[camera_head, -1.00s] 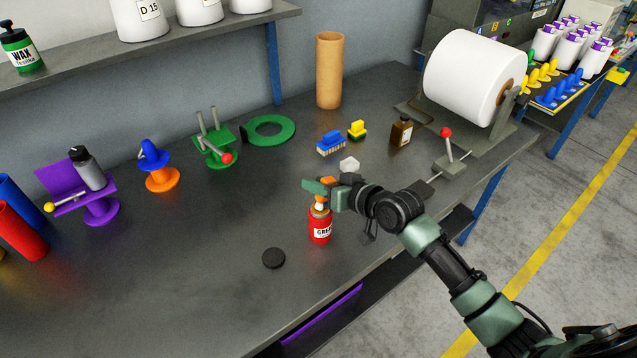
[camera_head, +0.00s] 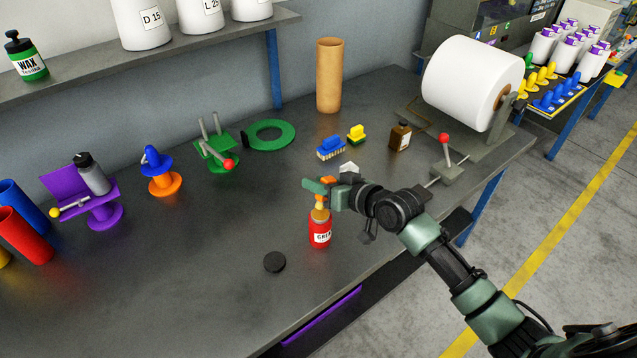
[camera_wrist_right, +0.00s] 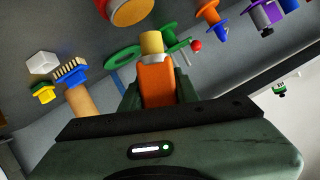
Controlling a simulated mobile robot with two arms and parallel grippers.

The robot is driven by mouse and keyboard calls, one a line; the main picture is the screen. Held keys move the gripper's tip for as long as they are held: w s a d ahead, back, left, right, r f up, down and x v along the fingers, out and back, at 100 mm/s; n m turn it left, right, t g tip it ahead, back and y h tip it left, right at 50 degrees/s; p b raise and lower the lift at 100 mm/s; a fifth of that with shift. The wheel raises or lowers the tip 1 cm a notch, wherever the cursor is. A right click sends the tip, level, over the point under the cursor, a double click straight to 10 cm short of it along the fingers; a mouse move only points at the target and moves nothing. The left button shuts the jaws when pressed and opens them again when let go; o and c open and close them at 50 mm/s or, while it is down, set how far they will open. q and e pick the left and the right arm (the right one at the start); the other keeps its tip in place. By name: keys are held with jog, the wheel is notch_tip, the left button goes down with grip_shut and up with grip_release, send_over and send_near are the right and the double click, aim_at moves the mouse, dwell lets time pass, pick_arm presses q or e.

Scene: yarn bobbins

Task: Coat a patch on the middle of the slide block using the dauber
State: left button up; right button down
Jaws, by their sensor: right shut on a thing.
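My right gripper (camera_head: 322,187) is shut on the orange handle of the dauber (camera_wrist_right: 158,85), which points tip down. Its yellowish tip (camera_head: 320,203) is just above the mouth of the red grease jar (camera_head: 320,233). In the right wrist view the tip (camera_wrist_right: 152,43) shows apart from the open jar (camera_wrist_right: 127,10). A black round lid (camera_head: 274,262) lies on the bench left of the jar. A small white block (camera_head: 349,167) sits behind the gripper, partly hidden; I cannot tell whether it is the slide block. My left gripper is not in view.
A grey base with a red-knobbed lever (camera_head: 447,170) is to the right. The bench (camera_head: 200,270) is clear at front left.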

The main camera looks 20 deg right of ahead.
notch_tip(320, 180, up, 5)
jog(key=p, duration=0.3)
jog(key=shift+f+p, duration=0.2)
jog(key=shift+p, duration=0.2)
dwell(0.3)
